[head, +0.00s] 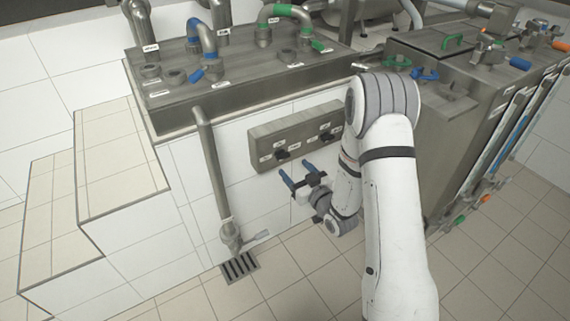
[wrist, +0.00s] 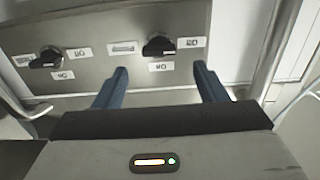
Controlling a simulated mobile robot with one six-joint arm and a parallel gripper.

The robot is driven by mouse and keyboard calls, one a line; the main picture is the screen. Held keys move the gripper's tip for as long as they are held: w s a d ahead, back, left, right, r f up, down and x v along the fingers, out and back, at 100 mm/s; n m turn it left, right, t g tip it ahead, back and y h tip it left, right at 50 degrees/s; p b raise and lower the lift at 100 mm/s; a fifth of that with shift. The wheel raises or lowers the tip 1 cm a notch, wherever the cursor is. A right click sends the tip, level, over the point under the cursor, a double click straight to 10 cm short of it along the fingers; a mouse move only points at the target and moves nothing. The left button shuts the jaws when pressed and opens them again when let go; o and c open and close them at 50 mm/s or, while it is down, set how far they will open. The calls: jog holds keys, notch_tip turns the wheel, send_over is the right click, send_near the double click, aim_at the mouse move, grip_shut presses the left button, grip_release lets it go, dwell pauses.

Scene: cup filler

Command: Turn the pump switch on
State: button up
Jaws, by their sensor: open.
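A metal switch panel (head: 295,140) is fixed to the white tiled wall in the head view, with two dark rotary knobs. The left knob (head: 282,154) and the right knob (head: 326,136) each have small white labels around them. In the wrist view the left knob (wrist: 47,58) and the right knob (wrist: 159,46) both show, with the panel (wrist: 105,20) behind them. The label lettering is too small to read surely. My gripper (head: 296,172) has blue fingers, is open and empty, and is just in front of and below the panel. Its fingertips (wrist: 162,72) lie apart on either side below the right knob.
A metal pipe (head: 212,170) with a valve runs down left of the panel to a floor drain (head: 239,266). A metal counter (head: 240,85) with pipes overhangs above. A steel cabinet (head: 440,110) stands to the right. The tiled floor in front is clear.

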aim_at(284, 158)
jog(key=x, duration=0.5)
jog(key=shift+w+a+b, duration=0.1)
jog(key=shift+a+b, duration=0.05)
jog(key=shift+b, duration=0.2)
